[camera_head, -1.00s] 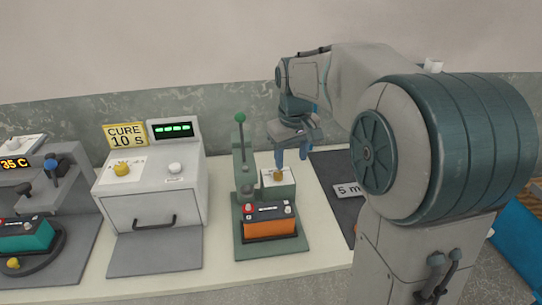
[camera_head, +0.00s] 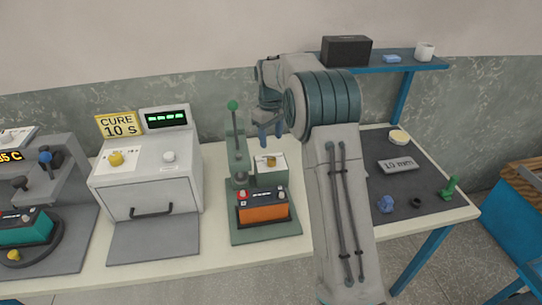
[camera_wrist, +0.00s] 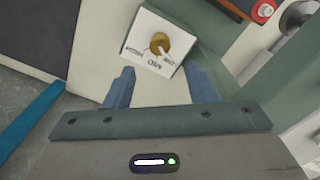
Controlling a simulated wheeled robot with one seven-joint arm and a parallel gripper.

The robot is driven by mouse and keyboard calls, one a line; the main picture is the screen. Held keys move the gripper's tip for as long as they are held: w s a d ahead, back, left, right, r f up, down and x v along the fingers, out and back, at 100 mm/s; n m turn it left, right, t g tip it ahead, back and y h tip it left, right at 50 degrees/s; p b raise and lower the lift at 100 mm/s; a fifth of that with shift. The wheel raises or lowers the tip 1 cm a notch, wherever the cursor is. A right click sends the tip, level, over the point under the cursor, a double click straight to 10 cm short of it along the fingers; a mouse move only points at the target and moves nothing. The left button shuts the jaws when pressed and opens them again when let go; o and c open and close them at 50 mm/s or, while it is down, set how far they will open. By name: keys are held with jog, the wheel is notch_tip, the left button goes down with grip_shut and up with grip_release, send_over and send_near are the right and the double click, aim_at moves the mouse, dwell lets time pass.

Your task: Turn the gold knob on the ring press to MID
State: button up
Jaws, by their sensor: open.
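The ring press (camera_head: 239,152) is a green stand with a green-topped lever. Its gold knob (camera_head: 271,161) sits on a white plate on the box at the press's right. In the wrist view the gold knob (camera_wrist: 160,43) is seen from above, with small labels around it; the lower one seems to read MID. A pale mark shows on the knob's lower-right side, towards the gap between MID and the right label. My gripper (camera_head: 270,136) is open and empty above the knob, apart from it. Its blue fingers (camera_wrist: 160,88) are spread in the wrist view.
An orange battery (camera_head: 263,213) sits in front of the press. A curing oven (camera_head: 150,195) stands to the left. A dark mat (camera_head: 425,180) with a 10 mm block (camera_head: 398,165) and small parts lies right. A blue shelf (camera_head: 400,66) is behind.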

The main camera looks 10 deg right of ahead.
aim_at(271, 158)
notch_tip(271, 158, down, 9)
jog(key=shift+r+p, duration=0.15)
jog(key=shift+p, duration=0.35)
jog(key=c, duration=1)
